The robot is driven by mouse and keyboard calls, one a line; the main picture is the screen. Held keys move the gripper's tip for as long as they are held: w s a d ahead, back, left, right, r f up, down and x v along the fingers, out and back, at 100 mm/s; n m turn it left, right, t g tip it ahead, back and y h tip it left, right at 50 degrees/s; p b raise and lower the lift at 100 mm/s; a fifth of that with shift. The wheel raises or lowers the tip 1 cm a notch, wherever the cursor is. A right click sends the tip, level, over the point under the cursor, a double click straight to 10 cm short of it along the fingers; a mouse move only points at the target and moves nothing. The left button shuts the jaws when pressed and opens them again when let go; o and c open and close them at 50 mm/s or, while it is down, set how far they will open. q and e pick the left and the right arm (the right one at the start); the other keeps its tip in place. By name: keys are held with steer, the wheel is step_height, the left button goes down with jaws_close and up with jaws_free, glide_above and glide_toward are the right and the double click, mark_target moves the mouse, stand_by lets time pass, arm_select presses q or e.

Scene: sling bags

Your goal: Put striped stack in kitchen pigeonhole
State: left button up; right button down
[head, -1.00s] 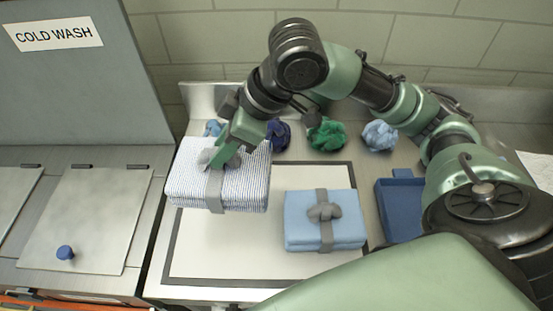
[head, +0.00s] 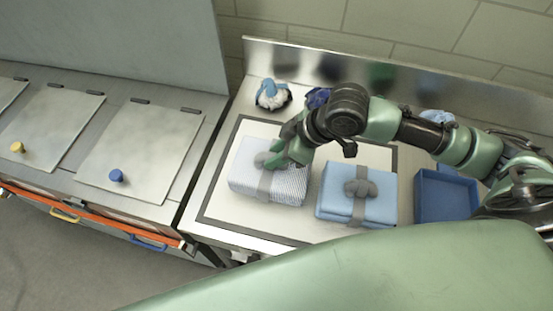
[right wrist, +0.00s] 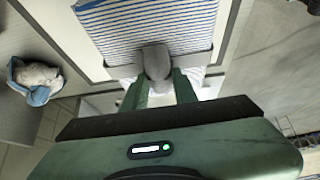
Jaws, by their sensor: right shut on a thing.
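The striped stack (head: 283,186) is a folded blue-and-white bundle with a grey strap and a grey knot on top. In the head view it is over the left part of the framed mat; I cannot tell whether it touches the mat. My right gripper (head: 276,162) is shut on the stack's grey knot from above. In the right wrist view the stripes (right wrist: 150,22) fill the top, and the knot (right wrist: 156,62) sits between the fingertips (right wrist: 158,80). My left gripper is not in view. No pigeonhole marked kitchen is in view.
A plain blue stack (head: 376,196) with a grey knot lies close to its right. A blue tray (head: 446,196) stands farther right. A blue-and-white bundle (head: 272,95) is at the back. Lidded counter panels (head: 142,155) with knobs are at the left, beyond a gap.

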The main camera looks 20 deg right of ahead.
steer(key=shift+f, duration=1.6)
steer(key=c, duration=1.1)
jaws_free()
steer(key=shift+f, duration=0.15)
